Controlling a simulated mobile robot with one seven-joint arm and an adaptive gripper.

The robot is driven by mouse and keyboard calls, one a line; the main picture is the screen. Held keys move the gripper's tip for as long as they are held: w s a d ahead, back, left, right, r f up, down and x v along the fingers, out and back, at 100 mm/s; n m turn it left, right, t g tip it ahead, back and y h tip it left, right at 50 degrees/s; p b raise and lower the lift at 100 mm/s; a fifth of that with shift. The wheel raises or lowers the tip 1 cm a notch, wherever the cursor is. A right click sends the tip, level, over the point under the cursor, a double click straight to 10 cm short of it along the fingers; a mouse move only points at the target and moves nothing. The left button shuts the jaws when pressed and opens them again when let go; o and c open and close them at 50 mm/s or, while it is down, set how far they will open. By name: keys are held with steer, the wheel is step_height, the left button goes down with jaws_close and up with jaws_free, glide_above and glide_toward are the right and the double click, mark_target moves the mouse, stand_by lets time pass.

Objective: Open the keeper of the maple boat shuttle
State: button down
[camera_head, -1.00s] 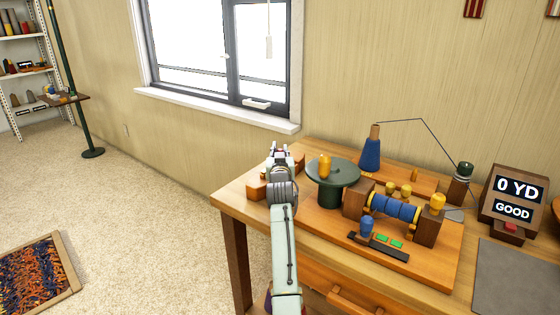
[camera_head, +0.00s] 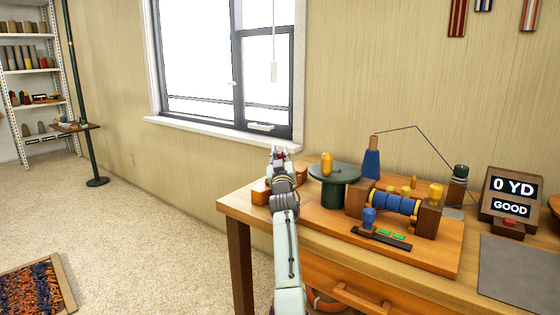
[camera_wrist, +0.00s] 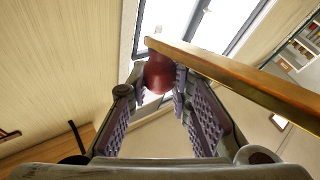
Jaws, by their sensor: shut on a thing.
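The brown wooden block, which looks like the maple boat shuttle (camera_head: 261,191), lies at the table's left end in the head view, partly hidden behind my gripper (camera_head: 279,157). In the wrist view my gripper (camera_wrist: 159,88) is shut on a dark red rounded knob (camera_wrist: 159,72), with a fingertip on each side. A long wooden bar (camera_wrist: 232,78) runs from beside the knob to the lower right. I cannot tell whether this bar is the keeper or how far it is swung.
A green round stand (camera_head: 334,176) with a yellow peg is just right of my gripper. A winder with a blue spool (camera_head: 394,203), a blue cone (camera_head: 372,163) and a display box (camera_head: 512,193) stand farther right. A grey mat (camera_head: 518,272) lies at the front right.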

steer(key=c, duration=1.4)
jaws_free()
steer(key=shift+r, duration=0.1)
step_height(320, 180, up, 10)
steer(key=shift+f, duration=0.1)
steer(key=shift+c, duration=0.2)
